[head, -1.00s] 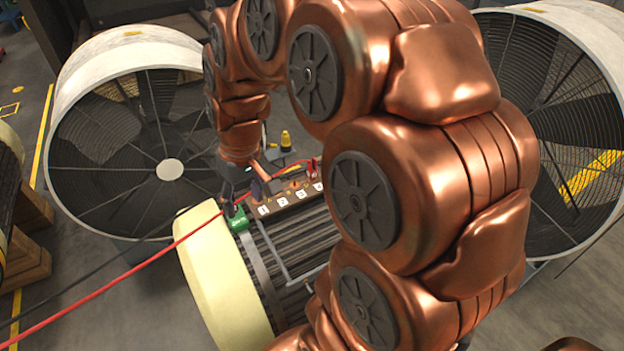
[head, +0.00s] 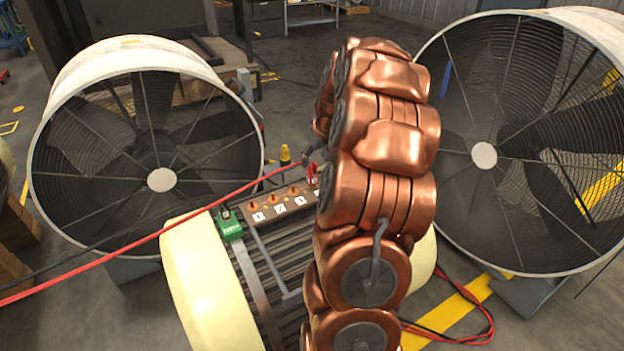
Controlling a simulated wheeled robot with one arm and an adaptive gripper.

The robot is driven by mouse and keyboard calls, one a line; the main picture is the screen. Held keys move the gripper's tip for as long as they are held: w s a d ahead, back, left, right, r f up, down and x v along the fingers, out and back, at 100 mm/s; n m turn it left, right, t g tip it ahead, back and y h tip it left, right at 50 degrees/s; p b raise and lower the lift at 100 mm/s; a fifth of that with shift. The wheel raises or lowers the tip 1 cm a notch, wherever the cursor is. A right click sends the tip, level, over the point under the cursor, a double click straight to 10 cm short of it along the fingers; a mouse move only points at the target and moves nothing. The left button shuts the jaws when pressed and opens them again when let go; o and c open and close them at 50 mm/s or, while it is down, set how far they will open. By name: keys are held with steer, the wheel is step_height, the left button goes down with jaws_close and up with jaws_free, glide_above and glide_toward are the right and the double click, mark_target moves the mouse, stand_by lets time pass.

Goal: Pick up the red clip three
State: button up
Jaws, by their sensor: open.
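The red clip (head: 312,175) stands at the right end of the numbered terminal strip (head: 283,207), near the fourth post. A red cable runs left from it. My gripper (head: 316,158) shows only as a dark part just behind and above the red clip, left of my copper arm. Its fingers are mostly hidden, and I cannot tell if they touch the clip. It is open.
The strip sits on a motor with cream ends (head: 212,285). A green box (head: 229,226) is at its left end and a yellow-topped object (head: 285,154) stands behind. Large fans stand left (head: 130,62) and right (head: 590,25). The red cable (head: 130,250) crosses the left side.

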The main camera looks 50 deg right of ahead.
mark_target(313, 165)
steer(key=shift+x, duration=3.6)
steer(key=shift+d, duration=0.15)
steer(key=shift+c, duration=0.2)
jaws_close()
